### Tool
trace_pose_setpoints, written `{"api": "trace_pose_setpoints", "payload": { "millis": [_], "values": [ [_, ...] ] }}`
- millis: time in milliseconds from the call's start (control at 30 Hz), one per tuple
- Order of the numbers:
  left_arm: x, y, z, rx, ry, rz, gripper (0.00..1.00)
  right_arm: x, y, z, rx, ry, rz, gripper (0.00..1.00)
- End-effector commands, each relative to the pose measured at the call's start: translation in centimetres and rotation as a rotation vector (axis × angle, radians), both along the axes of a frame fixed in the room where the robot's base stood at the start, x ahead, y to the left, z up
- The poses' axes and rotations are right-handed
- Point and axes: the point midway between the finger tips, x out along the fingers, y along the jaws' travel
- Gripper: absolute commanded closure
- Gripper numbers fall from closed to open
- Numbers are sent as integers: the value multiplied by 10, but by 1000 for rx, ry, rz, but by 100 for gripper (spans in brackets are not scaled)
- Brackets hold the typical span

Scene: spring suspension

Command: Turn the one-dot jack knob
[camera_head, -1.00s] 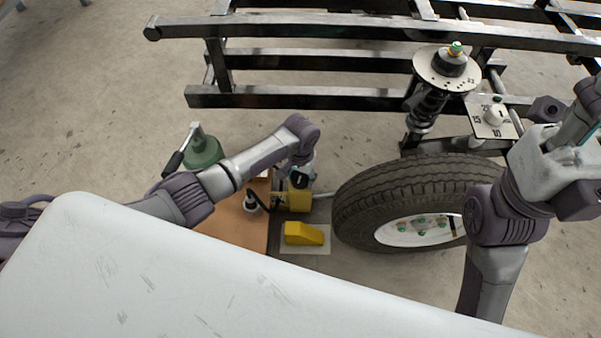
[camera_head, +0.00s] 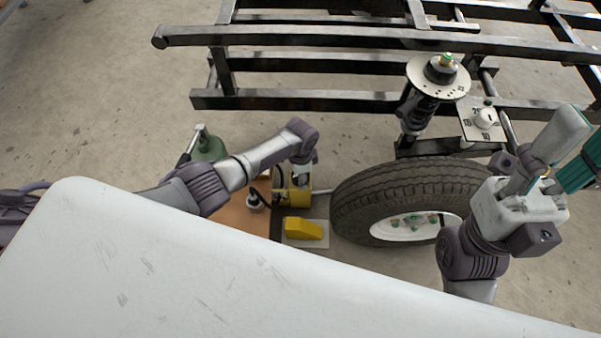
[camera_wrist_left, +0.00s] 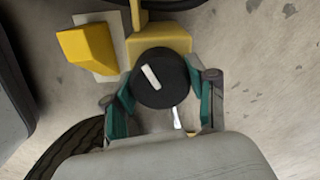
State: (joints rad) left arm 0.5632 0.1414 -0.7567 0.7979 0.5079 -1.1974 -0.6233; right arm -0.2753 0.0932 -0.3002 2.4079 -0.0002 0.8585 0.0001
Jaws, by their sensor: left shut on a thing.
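In the left wrist view a round black knob (camera_wrist_left: 160,78) with one white bar mark on its top sits at the yellow jack (camera_wrist_left: 160,40). My left gripper (camera_wrist_left: 160,92) has its teal fingers closed on opposite sides of this knob. In the head view the yellow jack (camera_head: 293,197) stands left of the tyre, and my left gripper (camera_head: 302,172) is above it, its fingers mostly hidden by the wrist. My right gripper (camera_head: 579,142) is at the right, its fingers apart and empty.
A tyre with a white rim (camera_head: 405,190) lies right of the jack. A yellow wedge (camera_head: 304,228) sits on a pale plate. A black frame (camera_head: 330,97) with a spring strut (camera_head: 425,100) and a dial plate (camera_head: 470,125) stands behind. A green bottle-like object (camera_head: 208,147) is at left.

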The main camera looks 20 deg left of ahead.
Motion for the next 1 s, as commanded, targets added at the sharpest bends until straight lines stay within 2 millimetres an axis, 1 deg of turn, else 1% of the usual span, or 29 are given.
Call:
{"api": "trace_pose_setpoints", "payload": {
  "millis": [1000],
  "values": [
    [-1, -1, -1, -1, 0, -967, 78, 0, 0, -4, -1, 19, 1, 60]
  ]
}}
